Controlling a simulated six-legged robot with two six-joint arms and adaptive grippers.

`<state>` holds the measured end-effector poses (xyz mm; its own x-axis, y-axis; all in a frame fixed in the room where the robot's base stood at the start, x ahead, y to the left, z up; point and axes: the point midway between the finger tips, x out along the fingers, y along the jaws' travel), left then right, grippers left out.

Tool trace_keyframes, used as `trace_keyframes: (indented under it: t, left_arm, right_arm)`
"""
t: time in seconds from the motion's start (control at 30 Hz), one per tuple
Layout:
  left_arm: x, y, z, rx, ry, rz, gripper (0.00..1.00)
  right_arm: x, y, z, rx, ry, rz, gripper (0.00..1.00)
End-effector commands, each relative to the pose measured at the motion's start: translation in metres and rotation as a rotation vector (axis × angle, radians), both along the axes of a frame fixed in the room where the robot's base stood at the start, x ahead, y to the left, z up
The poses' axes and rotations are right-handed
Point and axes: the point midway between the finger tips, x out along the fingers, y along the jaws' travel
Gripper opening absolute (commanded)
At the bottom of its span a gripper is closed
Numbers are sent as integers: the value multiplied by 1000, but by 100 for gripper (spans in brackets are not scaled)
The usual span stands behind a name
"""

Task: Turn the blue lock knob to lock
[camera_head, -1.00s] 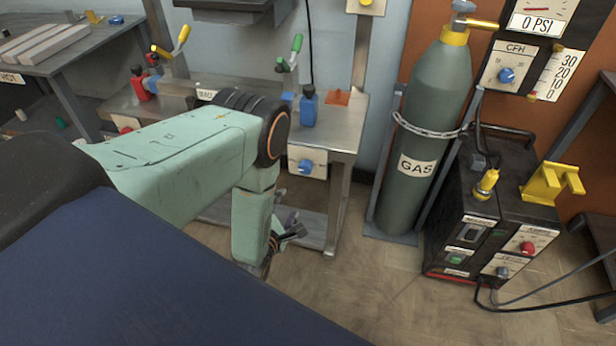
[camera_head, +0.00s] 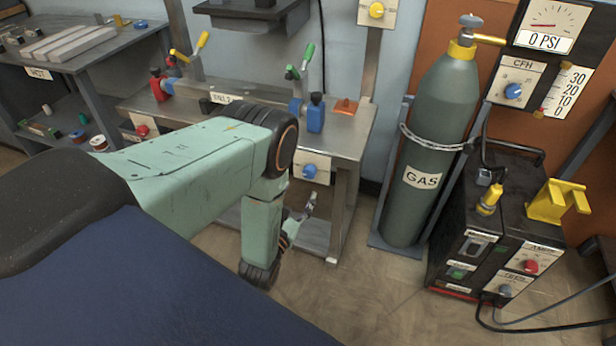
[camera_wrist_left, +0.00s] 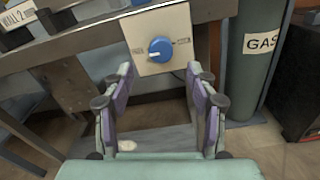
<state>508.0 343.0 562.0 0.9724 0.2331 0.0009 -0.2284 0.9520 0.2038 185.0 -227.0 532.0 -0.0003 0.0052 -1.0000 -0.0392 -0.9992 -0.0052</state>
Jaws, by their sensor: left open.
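The blue knob (camera_head: 310,171) sits on a pale panel (camera_head: 322,160) on the front of the metal workbench. In the left wrist view the blue knob (camera_wrist_left: 160,49) is ahead of my gripper, with small labels on both sides that I cannot read. My left gripper (camera_head: 300,212) is below the knob in the head view, partly hidden by my forearm. In the wrist view my left gripper (camera_wrist_left: 160,88) is open and empty, its fingers apart below the knob and not touching it. My right gripper is not in view.
A gas cylinder (camera_head: 432,130) is chained to a rack right of the bench. A black welding machine (camera_head: 492,235) stands further right. A red knob (camera_head: 142,130) is on the bench's left panel. Clamps with yellow (camera_head: 202,40) and green (camera_head: 307,55) handles are on the bench top.

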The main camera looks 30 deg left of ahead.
Motion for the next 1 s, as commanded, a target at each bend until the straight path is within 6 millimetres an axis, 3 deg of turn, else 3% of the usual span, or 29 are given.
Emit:
trace_keyframes:
  t: [0.6,0.93,1.0]
  left_arm:
    - [70,13,-1,-11,-3,0,58]
    - [74,15,0,-10,0,0,58]
    - [74,15,0,-10,0,0,54]
  right_arm:
    - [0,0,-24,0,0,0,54]
    - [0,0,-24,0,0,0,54]
    - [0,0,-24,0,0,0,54]
